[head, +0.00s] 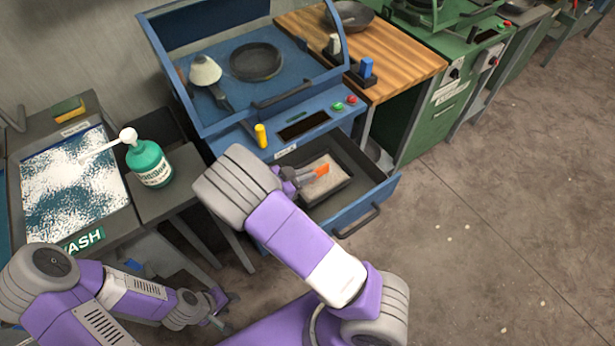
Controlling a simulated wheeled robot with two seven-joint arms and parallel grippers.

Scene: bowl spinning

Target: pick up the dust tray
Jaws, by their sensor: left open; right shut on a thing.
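My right gripper (312,174) reaches over the drawer from the left and is shut at an orange grip (322,170) above the tray's dust. The wrist and fingers hide part of the tray's left side, and I cannot see any gap under the tray. My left gripper (222,312) hangs low near the floor, open and empty, away from the drawer.
The blue machine (297,103) with a dark round pan (256,61) stands behind the drawer. A green bottle (149,163) stands on the side table at left, next to the wash basin (75,185). A wooden worktop (395,55) is at back right.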

